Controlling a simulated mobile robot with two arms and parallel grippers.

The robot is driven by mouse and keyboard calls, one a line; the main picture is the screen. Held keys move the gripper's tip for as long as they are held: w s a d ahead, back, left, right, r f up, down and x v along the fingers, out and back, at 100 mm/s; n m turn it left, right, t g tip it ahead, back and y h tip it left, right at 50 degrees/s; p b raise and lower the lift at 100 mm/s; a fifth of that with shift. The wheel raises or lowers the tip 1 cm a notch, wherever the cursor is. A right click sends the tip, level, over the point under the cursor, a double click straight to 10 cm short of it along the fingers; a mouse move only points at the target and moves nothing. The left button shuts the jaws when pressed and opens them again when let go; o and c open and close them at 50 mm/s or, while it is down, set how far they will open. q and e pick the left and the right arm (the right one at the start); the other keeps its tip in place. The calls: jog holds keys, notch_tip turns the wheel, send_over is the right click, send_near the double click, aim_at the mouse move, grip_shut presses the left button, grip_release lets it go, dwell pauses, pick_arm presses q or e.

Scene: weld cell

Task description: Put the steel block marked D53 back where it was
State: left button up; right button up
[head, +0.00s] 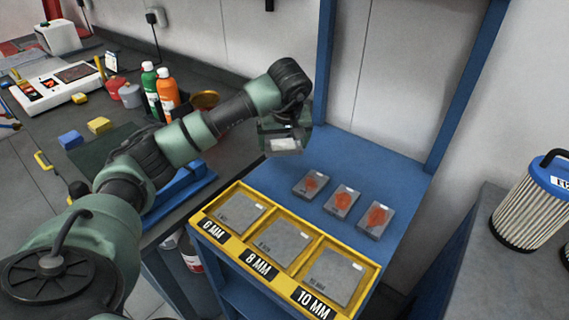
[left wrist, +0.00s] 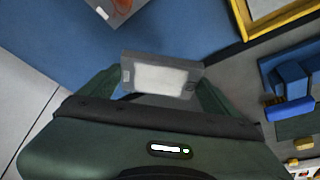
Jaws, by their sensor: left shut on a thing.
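My left gripper (head: 284,138) is shut on a grey steel block (head: 285,146) with a light patch on its face. It holds the block above the back left part of the blue bench top (head: 395,180). In the left wrist view the block (left wrist: 128,76) sits between the two fingers of the gripper (left wrist: 158,85). I cannot read a D53 mark on it. Three grey blocks with orange-red patches, left (head: 311,184), middle (head: 342,201) and right (head: 375,219), lie in a row on the bench top. My right gripper is not in view.
A yellow tray (head: 205,229) along the bench's front has compartments labelled 6 MM, 8 MM and 10 MM, each with a grey plate. Blue uprights (head: 325,60) rise at the bench's back. Bottles (head: 167,92) stand on the dark table left. A filter cartridge (head: 531,205) stands right.

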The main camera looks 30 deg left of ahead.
aim_at(284, 149)
pick_arm(q)
notch_tip(284, 149, down, 4)
jog(key=shift+f, duration=0.2)
notch_tip(284, 149, down, 3)
jog(key=shift+f+p, duration=0.2)
jog(key=shift+p, duration=0.35)
jog(key=shift+f, duration=0.25)
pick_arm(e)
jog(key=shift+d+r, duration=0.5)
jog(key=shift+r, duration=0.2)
